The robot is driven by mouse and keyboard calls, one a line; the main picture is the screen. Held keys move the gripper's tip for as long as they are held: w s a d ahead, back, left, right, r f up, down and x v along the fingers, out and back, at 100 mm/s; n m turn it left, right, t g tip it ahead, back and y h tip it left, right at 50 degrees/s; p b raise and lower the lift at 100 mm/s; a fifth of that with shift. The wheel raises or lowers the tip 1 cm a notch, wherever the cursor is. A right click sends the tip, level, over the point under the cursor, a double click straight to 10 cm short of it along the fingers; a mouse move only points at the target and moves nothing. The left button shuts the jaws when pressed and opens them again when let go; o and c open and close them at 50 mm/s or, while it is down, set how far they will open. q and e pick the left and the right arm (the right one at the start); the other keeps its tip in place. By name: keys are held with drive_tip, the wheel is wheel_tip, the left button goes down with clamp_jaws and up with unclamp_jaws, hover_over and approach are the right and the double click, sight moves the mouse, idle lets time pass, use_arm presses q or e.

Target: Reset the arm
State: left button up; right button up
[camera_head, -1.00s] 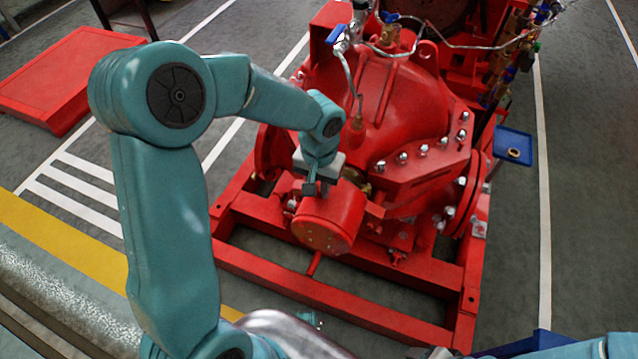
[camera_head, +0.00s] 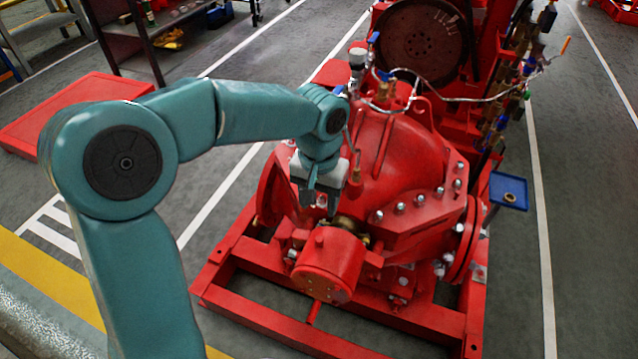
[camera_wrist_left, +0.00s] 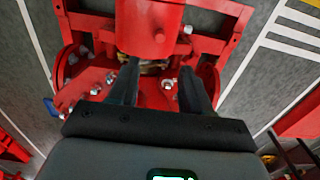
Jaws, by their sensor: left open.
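My left gripper (camera_head: 321,200) hangs over the red pump, just above the red cylindrical housing (camera_head: 328,268) at its front. My teal left arm reaches in from the left and bends down at the wrist. In the left wrist view, the two dark fingers of my left gripper (camera_wrist_left: 159,88) are spread apart with nothing held between them. Beyond them lie the red cylindrical housing (camera_wrist_left: 150,28) and a brass-coloured part near the shaft. My right gripper is not in either view.
The red pump casing (camera_head: 400,160) with bolted flanges stands on a red base frame (camera_head: 250,310). Thin pipes and valves rise above it. A blue tray (camera_head: 509,190) stands at the right. A red platform (camera_head: 75,110) and a dark shelf (camera_head: 170,60) are at the left.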

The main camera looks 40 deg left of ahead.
use_arm(q)
wheel_tip(320, 180, up, 3)
drive_tip(key=shift+r, duration=0.1)
drive_tip(key=shift+s, duration=0.15)
idle(0.5)
